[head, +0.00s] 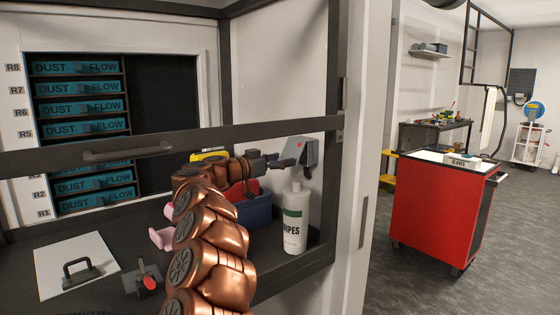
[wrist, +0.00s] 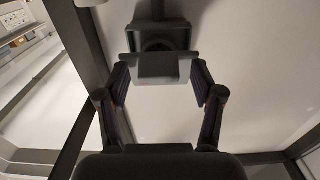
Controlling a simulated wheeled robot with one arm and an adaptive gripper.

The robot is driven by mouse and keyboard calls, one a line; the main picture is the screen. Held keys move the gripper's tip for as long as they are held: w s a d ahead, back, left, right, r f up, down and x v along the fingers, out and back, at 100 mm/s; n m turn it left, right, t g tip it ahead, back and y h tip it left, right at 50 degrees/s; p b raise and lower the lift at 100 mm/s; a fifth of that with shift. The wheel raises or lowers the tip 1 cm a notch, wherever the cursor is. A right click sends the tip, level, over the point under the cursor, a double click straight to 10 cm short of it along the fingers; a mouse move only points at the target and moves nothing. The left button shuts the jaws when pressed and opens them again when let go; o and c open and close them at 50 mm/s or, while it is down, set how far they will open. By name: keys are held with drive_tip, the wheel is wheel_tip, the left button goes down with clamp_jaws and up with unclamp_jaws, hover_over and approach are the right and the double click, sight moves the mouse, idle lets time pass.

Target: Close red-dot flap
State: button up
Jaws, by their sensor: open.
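The grey wall unit with a small red dot (head: 305,150) is on the right inner wall of the bench enclosure. In the wrist view its grey flap (wrist: 157,69) stands out in front of a dark round opening (wrist: 156,45), so it looks open. My gripper (head: 285,162) reaches up to the unit from the left. In the wrist view my gripper (wrist: 160,82) is open, with one finger on each side of the flap. Whether either finger touches it I cannot tell. The red dot does not show in the wrist view.
A white wipes bottle (head: 294,220) stands below the unit, and a blue bin (head: 256,210) is beside it. A dark sash bar with a handle (head: 127,151) crosses the front. A white board with a handle (head: 75,262) lies at the left. A red cart (head: 435,212) stands outside.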

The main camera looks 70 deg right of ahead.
clamp_jaws()
idle(0.5)
